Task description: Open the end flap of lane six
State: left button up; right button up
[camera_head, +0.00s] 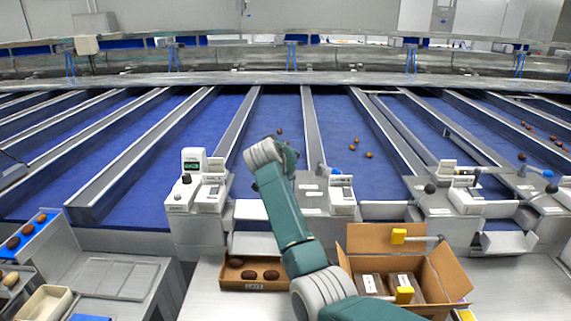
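Several blue lanes run toward me between metal rails, and no lane number is readable. A few brown dates (354,147) lie on the centre lane (335,125). At its near end is a lever with a blue grip (334,171), beside a white unit (341,194). A pale flap-like plate (250,209) shows at the lane end left of my arm; my arm partly hides this area. A similar plate (385,211) is to the right. One teal arm of mine rises from the bottom right over the lane ends; its gripper is hidden behind it. My other gripper does not show.
An open cardboard box (447,268) with packs and yellow clips stands right of my arm. A low brown tray of dates (226,272) stands left of it. A white scale-like unit with a green display (193,160) stands further left. Bare bench (525,290) shows at right.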

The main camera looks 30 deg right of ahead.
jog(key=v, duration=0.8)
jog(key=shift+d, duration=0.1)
